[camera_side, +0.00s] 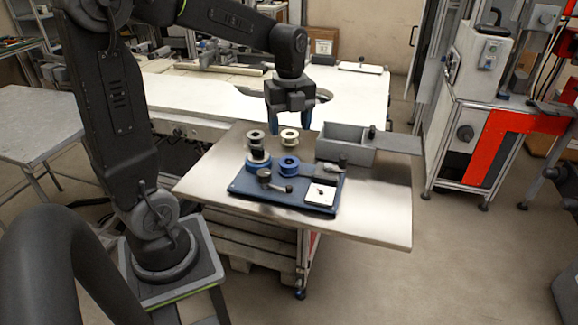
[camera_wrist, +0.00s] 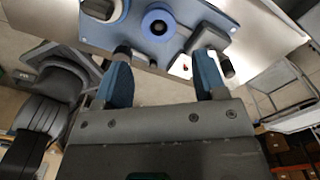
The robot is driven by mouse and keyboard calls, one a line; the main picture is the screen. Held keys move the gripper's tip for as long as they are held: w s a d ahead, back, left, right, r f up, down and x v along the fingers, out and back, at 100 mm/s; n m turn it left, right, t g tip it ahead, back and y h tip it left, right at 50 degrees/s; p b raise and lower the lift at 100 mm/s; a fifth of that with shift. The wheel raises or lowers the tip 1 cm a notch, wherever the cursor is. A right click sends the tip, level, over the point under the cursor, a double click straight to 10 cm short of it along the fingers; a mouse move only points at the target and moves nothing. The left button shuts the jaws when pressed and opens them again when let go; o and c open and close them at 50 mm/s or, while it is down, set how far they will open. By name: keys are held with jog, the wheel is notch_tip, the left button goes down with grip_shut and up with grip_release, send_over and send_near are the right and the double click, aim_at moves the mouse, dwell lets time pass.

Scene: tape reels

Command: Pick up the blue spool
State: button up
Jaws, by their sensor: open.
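The blue spool (camera_side: 289,171) stands upright on a dark blue board (camera_side: 240,186) on the metal table.
Left of the blue spool, a blue-based reel stack (camera_side: 258,163) stands close by. A grey bin (camera_side: 345,153) is at the back right. The board also carries a dark crank (camera_side: 275,183) and a white gauge (camera_side: 320,194). The table's front right (camera_side: 385,205) is clear.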

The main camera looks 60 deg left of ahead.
send_over(289, 163)
jog(key=f, duration=0.5)
jog(key=shift+w+a, duration=0.2)
jog(key=shift+a, duration=0.1)
jog(key=shift+s+d+f, duration=0.1)
jog(key=shift+d+f, duration=0.05)
jog(key=shift+f, duration=1.25)
jog(key=shift+s+d+f, duration=0.1)
jog(key=shift+f, duration=1.25)
jog(key=c, duration=0.7)
jog(key=shift+o, duration=0.2)
jog(key=shift+r, duration=0.15)
